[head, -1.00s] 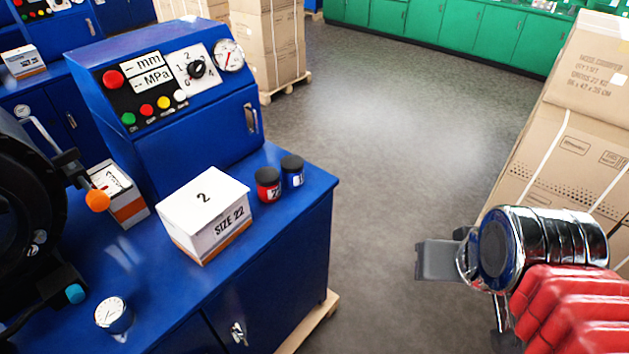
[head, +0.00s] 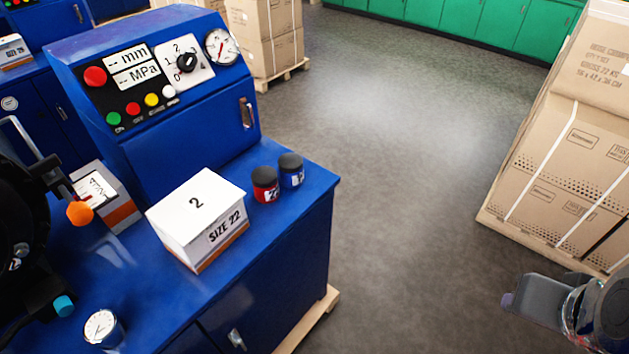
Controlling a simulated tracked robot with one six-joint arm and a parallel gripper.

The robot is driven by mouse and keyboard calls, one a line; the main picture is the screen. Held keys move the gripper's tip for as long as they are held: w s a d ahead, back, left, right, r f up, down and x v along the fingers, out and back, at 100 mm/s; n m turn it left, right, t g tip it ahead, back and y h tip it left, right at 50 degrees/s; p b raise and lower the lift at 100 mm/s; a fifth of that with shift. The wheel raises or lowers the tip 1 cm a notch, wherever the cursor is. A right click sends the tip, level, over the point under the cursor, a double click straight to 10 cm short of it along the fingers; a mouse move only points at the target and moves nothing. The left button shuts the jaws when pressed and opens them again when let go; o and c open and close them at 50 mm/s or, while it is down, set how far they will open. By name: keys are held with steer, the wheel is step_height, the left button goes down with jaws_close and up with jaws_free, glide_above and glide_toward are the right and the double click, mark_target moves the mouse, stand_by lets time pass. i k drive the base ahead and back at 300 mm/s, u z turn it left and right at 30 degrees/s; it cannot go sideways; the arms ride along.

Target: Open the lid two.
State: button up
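A white box (head: 217,245) marked "SIZE 22", with an orange stripe at its base, sits on the blue bench. Its white lid (head: 218,192) carries a "2" and lies shut on top. My gripper (head: 533,298) is at the lower right edge, over the floor and well to the right of the bench and box. It touches nothing that I can see. Only a grey jaw part and some of the chrome wrist show, so its opening cannot be made out.
Red (head: 265,185) and blue (head: 291,171) black-capped jars stand just behind the box's right side. A blue control console (head: 190,140) rises behind it. Left are another box (head: 122,212), a gauge (head: 102,327) and a black machine (head: 25,245). Stacked cartons (head: 570,150) stand right; the floor between is clear.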

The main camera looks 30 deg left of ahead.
mark_target(190, 210)
steer(key=z, duration=0.3)
steer(key=i, duration=1.75)
steer(key=u, duration=2.35)
